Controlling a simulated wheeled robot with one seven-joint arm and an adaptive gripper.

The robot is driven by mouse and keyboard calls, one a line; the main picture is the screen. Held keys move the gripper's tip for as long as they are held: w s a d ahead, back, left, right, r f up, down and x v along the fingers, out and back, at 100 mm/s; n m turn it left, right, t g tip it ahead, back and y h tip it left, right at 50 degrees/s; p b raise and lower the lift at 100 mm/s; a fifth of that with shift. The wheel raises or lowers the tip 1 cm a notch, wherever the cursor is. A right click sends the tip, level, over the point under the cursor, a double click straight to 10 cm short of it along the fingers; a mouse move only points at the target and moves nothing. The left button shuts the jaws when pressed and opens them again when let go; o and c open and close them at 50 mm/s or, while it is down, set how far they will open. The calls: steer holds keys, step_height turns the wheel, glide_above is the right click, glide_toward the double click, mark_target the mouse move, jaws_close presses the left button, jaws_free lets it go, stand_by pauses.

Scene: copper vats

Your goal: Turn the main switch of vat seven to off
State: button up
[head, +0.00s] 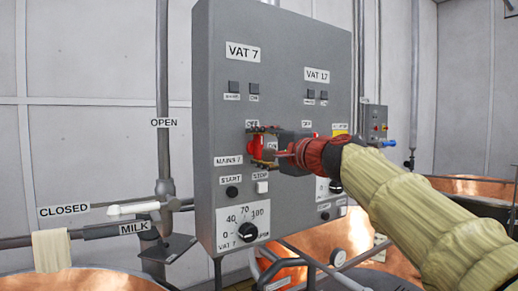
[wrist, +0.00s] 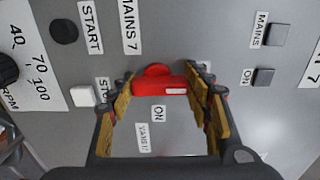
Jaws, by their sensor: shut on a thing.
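The red main switch of vat seven (wrist: 158,84) sits on the grey panel beside the MAINS 7 label (wrist: 129,26). In the head view the switch (head: 256,147) is partly hidden by my gripper (head: 261,147). My gripper is shut on the switch, one finger above it and one below. In the wrist view the fingers of my gripper (wrist: 163,100) flank the red bar, which spans between them and carries a small white mark. The ON label (wrist: 159,114) is to the panel's right of the switch. The OFF label (head: 252,122) is above it, partly covered.
START (head: 232,191) and STOP (head: 262,187) buttons and a speed knob (head: 247,232) lie just below. VAT 17 (head: 317,75) controls share the panel at right, partly behind my arm. Copper vats (head: 85,281) and a pipe valve handle (head: 133,208) stand around the panel.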

steer(key=o, duration=1.2)
steer(key=shift+c, duration=0.2)
steer(key=v, duration=1.2)
